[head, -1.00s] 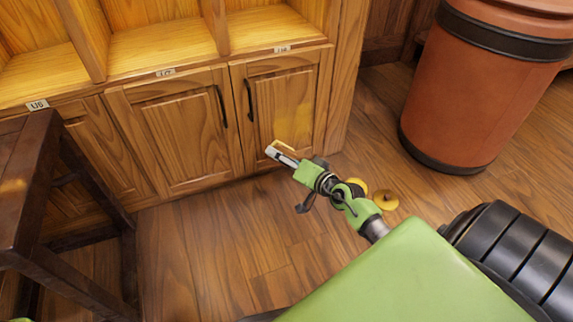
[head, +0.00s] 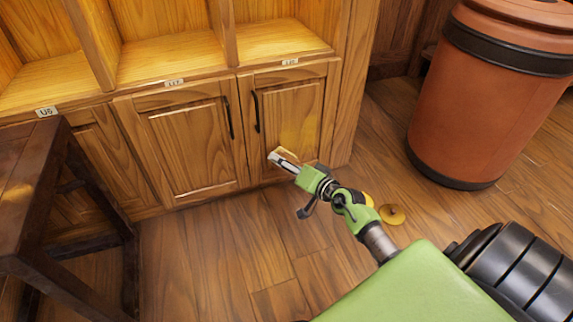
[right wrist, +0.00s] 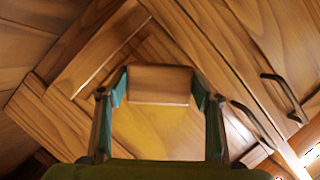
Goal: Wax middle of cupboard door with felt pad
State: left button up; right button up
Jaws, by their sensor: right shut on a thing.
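The cupboard door (head: 270,95) is the right-hand wooden door with a dark handle on its left side. A glossy yellowish patch (head: 297,125) shows on its panel, and a yellow area (right wrist: 158,132) fills the space between my fingers in the right wrist view. My right gripper (head: 281,160) is at the lower left part of this door. It is shut on the felt pad, a wood-coloured block (right wrist: 160,84) between its fingertips; its pale edge shows in the head view (head: 286,153). I cannot tell whether the pad touches the door. My left gripper is out of view.
A yellow disc (head: 392,214) lies on the floor, with another yellow thing (head: 368,200) partly hidden by my arm. A large reddish-brown barrel (head: 470,110) stands right. A dark wooden stool or table (head: 30,165) stands left. Open shelves (head: 180,60) sit above the doors.

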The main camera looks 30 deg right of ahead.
jog(key=shift+w+d+b, duration=0.25)
jog(key=shift+w+b, duration=0.05)
jog(key=shift+w, duration=0.7)
